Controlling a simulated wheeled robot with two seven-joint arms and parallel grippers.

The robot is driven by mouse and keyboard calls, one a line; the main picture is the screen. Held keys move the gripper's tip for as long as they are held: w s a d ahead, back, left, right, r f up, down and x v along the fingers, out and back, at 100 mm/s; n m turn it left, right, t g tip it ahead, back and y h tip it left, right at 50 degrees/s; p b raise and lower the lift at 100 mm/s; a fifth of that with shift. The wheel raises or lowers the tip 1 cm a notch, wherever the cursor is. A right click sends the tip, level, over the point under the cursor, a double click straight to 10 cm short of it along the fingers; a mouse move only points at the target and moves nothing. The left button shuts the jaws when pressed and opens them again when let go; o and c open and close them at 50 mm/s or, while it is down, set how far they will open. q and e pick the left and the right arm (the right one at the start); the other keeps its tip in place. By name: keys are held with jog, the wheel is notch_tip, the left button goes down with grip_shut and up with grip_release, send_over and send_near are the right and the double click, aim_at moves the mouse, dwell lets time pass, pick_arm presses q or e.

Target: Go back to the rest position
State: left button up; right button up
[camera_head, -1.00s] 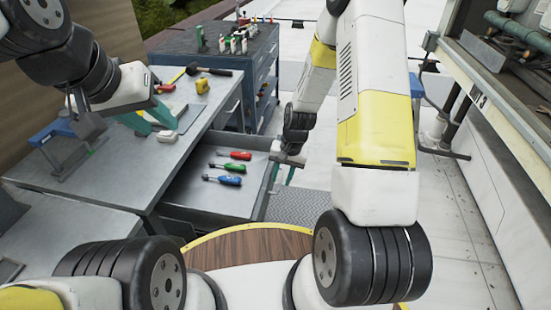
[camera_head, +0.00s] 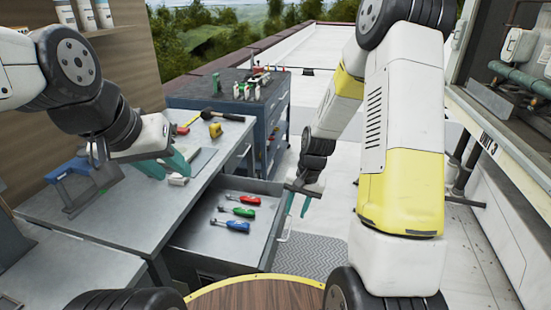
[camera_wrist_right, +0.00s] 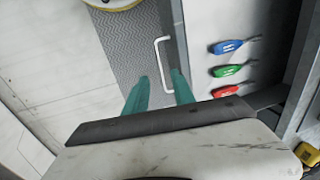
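My left gripper (camera_head: 167,166) hangs over the grey workbench (camera_head: 118,215) at the left, its teal fingers apart and nothing seen between them. My right gripper (camera_head: 297,203) is at the front right of the open drawer (camera_head: 205,243); its teal fingers are apart in the right wrist view (camera_wrist_right: 160,83). The white drawer handle (camera_wrist_right: 159,60) shows between and beyond these fingers; I cannot tell whether they touch it. In the drawer lie a red screwdriver (camera_head: 243,199), a green one (camera_head: 238,211) and a blue one (camera_head: 230,225).
A yellow tape measure (camera_head: 215,130) and a hammer (camera_head: 222,115) lie on the bench. A blue-grey tool cabinet (camera_head: 265,120) stands behind. A blue clamp-like tool (camera_head: 78,170) is at the bench's left. White floor (camera_head: 335,185) is open right of the drawer.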

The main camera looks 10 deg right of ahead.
notch_tip(320, 180, up, 11)
jog(key=s+n+t, duration=0.1)
jog(key=s, duration=0.1)
jog(key=s+r+n+t, duration=0.3)
jog(key=s+r+t, duration=0.1)
jog(key=s+r, duration=1.2)
notch_tip(320, 180, up, 2)
jog(key=shift+d+r, duration=0.15)
jog(key=shift+d, duration=0.3)
jog(key=shift+d, duration=0.1)
